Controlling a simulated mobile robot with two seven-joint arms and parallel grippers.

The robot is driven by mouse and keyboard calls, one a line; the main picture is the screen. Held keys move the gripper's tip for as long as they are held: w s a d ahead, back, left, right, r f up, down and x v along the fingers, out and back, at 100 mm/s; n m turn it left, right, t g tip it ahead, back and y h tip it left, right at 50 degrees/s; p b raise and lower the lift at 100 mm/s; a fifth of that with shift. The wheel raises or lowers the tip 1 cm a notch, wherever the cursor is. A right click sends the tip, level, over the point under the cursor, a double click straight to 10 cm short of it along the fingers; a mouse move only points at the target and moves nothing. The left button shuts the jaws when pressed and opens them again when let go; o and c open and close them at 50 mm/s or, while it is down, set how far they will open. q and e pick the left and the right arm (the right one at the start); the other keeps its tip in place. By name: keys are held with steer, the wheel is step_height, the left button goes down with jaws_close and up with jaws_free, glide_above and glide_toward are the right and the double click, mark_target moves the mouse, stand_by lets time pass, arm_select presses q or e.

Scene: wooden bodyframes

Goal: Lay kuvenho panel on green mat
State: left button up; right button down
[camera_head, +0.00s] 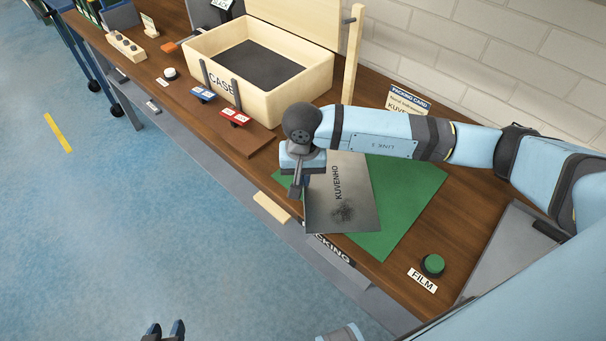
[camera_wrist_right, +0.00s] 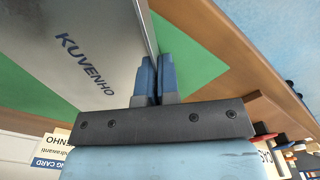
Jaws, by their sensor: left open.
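The grey KUVENHO panel (camera_head: 342,195) is over the green mat (camera_head: 405,200) in the head view, its near edge reaching past the mat's left side. My right gripper (camera_head: 297,188) is shut on the panel's left edge. In the right wrist view, the panel (camera_wrist_right: 75,55) runs into the closely spaced fingers of this gripper (camera_wrist_right: 158,65), with the green mat (camera_wrist_right: 185,60) behind. The panel looks tilted; I cannot tell whether any part touches the mat. My left gripper (camera_head: 164,332) is open and empty at the bottom, over the floor.
An open wooden case (camera_head: 290,100) stands behind on the brown table, with red and blue labelled pieces (camera_head: 236,117) before it. A green FILM button (camera_head: 433,265) is at the front right. A grey tray (camera_head: 515,250) lies at right. A packing card (camera_head: 408,102) stands by the wall.

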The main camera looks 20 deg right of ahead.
steer(key=shift+f, duration=0.25)
steer(key=c, duration=1.4)
jaws_free()
steer(key=shift+r, duration=0.1)
steer(key=shift+o, duration=0.2)
steer(key=shift+r, duration=0.1)
step_height(320, 180, up, 12)
